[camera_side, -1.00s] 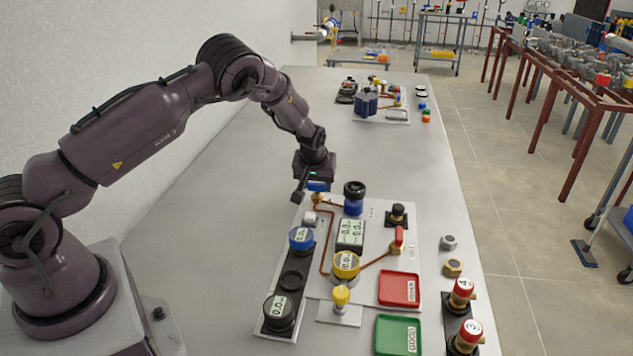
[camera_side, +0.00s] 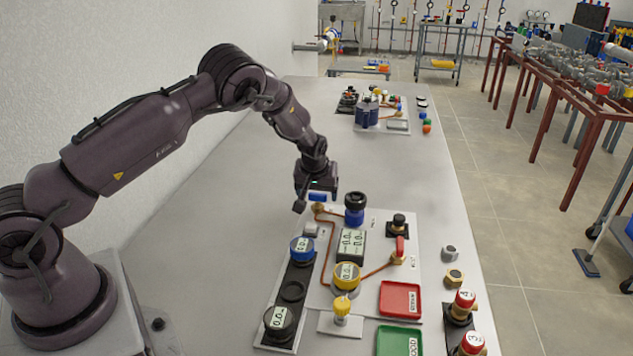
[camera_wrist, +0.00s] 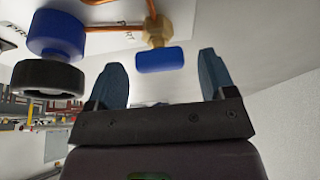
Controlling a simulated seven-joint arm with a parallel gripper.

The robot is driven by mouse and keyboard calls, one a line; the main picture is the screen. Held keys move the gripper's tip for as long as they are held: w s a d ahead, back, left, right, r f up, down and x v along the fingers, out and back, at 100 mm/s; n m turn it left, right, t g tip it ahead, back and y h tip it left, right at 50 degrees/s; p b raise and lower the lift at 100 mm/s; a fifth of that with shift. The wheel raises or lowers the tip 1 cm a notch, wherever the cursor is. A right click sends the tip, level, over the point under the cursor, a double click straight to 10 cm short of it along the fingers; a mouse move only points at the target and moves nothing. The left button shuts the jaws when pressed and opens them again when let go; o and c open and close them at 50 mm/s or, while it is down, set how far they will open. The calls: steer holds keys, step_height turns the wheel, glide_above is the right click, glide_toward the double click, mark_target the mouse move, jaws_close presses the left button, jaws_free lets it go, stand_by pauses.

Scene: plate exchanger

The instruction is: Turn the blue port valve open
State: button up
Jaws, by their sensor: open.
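The blue port valve handle (camera_wrist: 161,59) sits on a brass fitting (camera_wrist: 156,30) at the end of a copper pipe. In the side view the blue handle (camera_side: 318,197) shows just below my gripper, beside the brass fitting (camera_side: 318,208). In the wrist view my gripper (camera_wrist: 161,75) is open, with one dark finger on each side of the blue handle's line. The handle appears just beyond the fingertips and between them, with nothing held. Whether a finger touches it cannot be told.
A blue cylinder with a black knob (camera_side: 355,208) stands right of the valve; it is large in the wrist view (camera_wrist: 54,50). The white panel also bears a display (camera_side: 351,243), a yellow gauge (camera_side: 346,276) and a red tray (camera_side: 400,299).

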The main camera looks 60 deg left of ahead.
steer(key=v, duration=1.2)
steer(key=shift+r, duration=0.25)
steer(key=shift+s+d, duration=0.1)
steer(key=shift+s, duration=0.1)
steer(key=s+d+r+m+t+h, duration=0.1)
steer(key=s+d+r+m, duration=0.2)
steer(key=s+r, duration=0.3)
steer(key=s+d+r+m+h, duration=0.1)
steer(key=s+d+r+m, duration=0.2)
steer(key=s, duration=1)
steer(key=s+d+r+m+t+h, duration=0.1)
steer(key=s+d+r+m, duration=0.2)
steer(key=s+d+r, duration=0.5)
steer(key=shift+s+r+t, duration=0.3)
steer(key=shift+s+r, duration=0.7)
steer(key=shift+s, duration=0.1)
